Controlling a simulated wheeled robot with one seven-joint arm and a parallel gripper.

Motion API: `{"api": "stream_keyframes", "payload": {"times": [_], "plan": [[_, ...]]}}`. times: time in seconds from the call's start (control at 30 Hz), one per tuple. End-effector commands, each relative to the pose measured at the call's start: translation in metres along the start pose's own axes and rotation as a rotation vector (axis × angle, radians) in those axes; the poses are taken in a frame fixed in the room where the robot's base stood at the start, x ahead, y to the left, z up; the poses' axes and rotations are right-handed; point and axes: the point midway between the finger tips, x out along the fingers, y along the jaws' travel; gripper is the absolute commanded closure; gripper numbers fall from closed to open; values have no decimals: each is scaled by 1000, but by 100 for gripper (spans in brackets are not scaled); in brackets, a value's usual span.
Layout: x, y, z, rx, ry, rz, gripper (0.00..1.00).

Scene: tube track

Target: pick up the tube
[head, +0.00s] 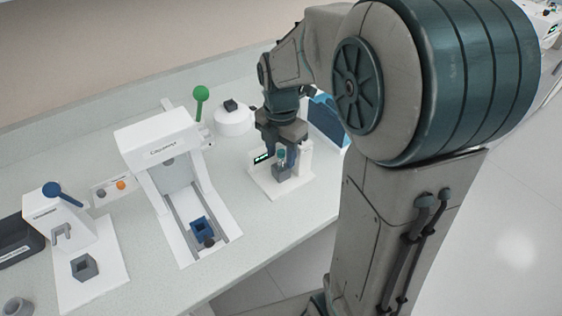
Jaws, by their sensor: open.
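The tube (281,156) has a teal cap and stands upright in a small grey holder (283,172) on a white device with a green display, at the right part of the bench. My gripper (282,152) points down over this device, with its fingers beside the tube's top. The jaws are open. I cannot tell whether a finger touches the tube. My arm and the fingers hide part of the device.
A white press-like machine (160,150) with a green-knobbed lever (201,93) stands left of my gripper. A smaller station with a blue lever (62,193) is further left. A round white device (234,120) and a blue item (326,118) stand close behind. The front bench edge is clear.

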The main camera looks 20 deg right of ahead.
Motion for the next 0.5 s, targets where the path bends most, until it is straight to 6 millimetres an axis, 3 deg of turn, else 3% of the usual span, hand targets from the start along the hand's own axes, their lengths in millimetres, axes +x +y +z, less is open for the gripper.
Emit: {"api": "stream_keyframes", "payload": {"times": [0.3, 0.43, 0.5], "plan": [[8, 0, 0, 0, -1, 1, 56], [7, 0, 0, 0, -1, 1, 92], [7, 0, 0, 1, -1, 1, 95]]}}
